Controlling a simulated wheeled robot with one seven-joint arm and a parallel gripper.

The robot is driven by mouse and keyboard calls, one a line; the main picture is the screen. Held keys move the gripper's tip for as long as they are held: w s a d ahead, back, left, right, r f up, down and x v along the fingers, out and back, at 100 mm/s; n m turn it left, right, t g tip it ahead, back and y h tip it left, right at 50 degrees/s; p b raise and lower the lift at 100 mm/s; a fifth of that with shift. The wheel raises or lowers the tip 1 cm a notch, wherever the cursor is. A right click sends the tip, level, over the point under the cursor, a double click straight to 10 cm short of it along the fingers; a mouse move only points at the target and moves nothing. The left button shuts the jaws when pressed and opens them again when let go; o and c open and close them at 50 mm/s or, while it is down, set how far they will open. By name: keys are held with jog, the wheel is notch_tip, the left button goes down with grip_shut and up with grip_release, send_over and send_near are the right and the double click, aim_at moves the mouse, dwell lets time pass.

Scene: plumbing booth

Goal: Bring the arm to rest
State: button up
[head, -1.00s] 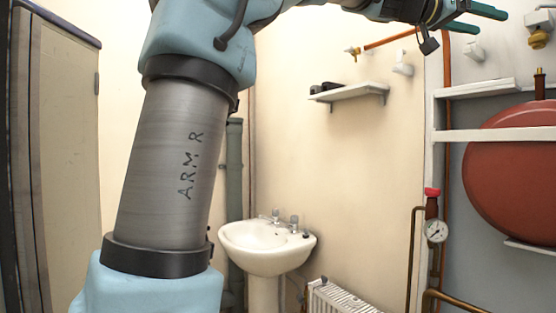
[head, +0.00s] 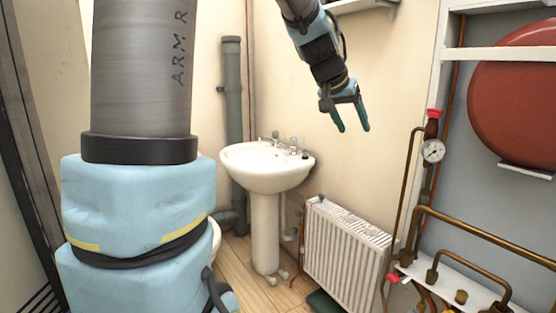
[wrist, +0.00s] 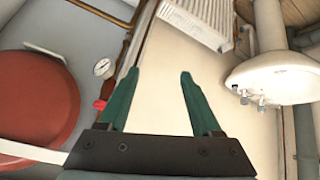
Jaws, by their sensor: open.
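My gripper (head: 350,116) hangs in the upper middle of the head view, pointing down, with its two green fingers apart and nothing between them. It is in the air in front of the cream wall, above the radiator and to the right of the basin. In the wrist view my gripper (wrist: 154,92) also shows open and empty, with bare wall between its fingers. My large grey and blue arm links fill the left of the head view.
A white pedestal basin (head: 266,170) stands at the middle, with a white radiator (head: 345,250) to its right. A red tank (head: 515,95), a pressure gauge (head: 433,151) and copper pipes (head: 480,234) are at the right. A shelf (head: 372,5) shows at the top.

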jog(key=s+a+f+n+g+y, duration=0.2)
jog(key=s+a+f+y, duration=0.1)
jog(key=s+a+f, duration=0.5)
jog(key=s+a+f+n+g+y, duration=0.1)
jog(key=s+a+f+n+y, duration=0.1)
jog(key=s+a+f, duration=0.6)
jog(key=a+f+n, duration=0.1)
jog(key=a+f, duration=0.4)
jog(key=a, duration=0.3)
jog(key=shift+s+a+g+y, duration=0.2)
jog(key=shift+a+g+y, duration=0.15)
jog(key=shift+g+y, duration=0.05)
